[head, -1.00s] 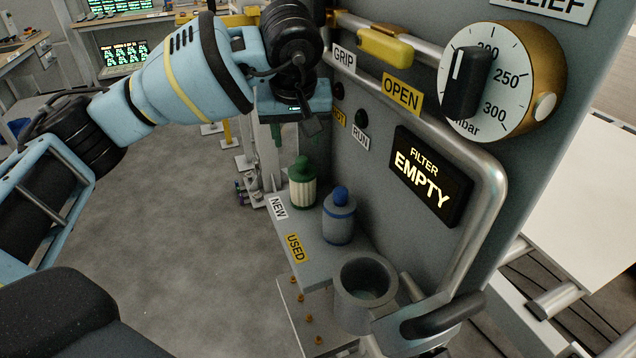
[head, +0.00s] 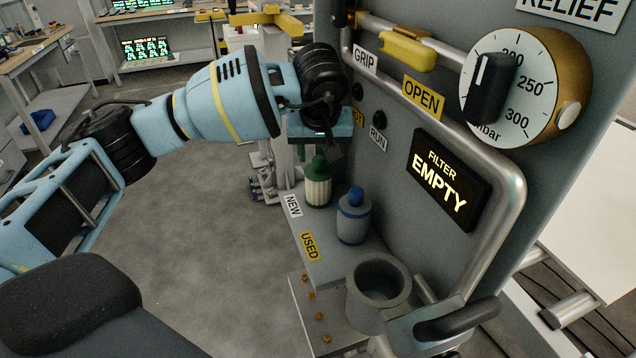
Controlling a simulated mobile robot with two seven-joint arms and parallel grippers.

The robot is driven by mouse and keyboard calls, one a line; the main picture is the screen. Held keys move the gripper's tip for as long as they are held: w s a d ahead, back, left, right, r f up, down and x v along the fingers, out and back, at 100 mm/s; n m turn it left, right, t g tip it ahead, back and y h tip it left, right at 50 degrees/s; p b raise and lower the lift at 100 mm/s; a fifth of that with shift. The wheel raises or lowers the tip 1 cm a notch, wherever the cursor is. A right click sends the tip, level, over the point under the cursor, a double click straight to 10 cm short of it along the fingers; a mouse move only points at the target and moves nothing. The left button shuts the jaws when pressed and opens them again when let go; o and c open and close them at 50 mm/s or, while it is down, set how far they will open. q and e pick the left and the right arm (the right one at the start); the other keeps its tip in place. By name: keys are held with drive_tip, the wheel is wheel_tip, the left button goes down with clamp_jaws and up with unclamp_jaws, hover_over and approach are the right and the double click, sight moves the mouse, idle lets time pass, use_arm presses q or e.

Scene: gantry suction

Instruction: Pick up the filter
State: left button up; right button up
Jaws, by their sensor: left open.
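A filter with a green cap and base and a pale ribbed body (head: 318,188) stands upright on a grey shelf by the NEW label (head: 292,206). A blue-grey filter with a blue cap (head: 352,220) stands nearer me by the USED label (head: 309,246). My left gripper (head: 313,148) points down, open, just above the green-capped filter. Its fingers are small and partly hidden, and I cannot tell whether they touch the cap. My right gripper is out of view.
An open round grey holder (head: 380,280) sits at the shelf's near end. The panel carries a FILTER EMPTY display (head: 440,180), a pressure dial (head: 520,88), a yellow slider (head: 408,48) and a metal rail (head: 512,210). Open floor lies left of the shelf.

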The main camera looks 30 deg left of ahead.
use_arm(q)
drive_tip(key=shift+w+a+f, duration=0.15)
drive_tip(key=shift+f, duration=0.4)
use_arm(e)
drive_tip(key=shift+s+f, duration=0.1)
use_arm(q)
clamp_jaws()
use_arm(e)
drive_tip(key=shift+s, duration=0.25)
use_arm(q)
drive_tip(key=shift+r, duration=0.1)
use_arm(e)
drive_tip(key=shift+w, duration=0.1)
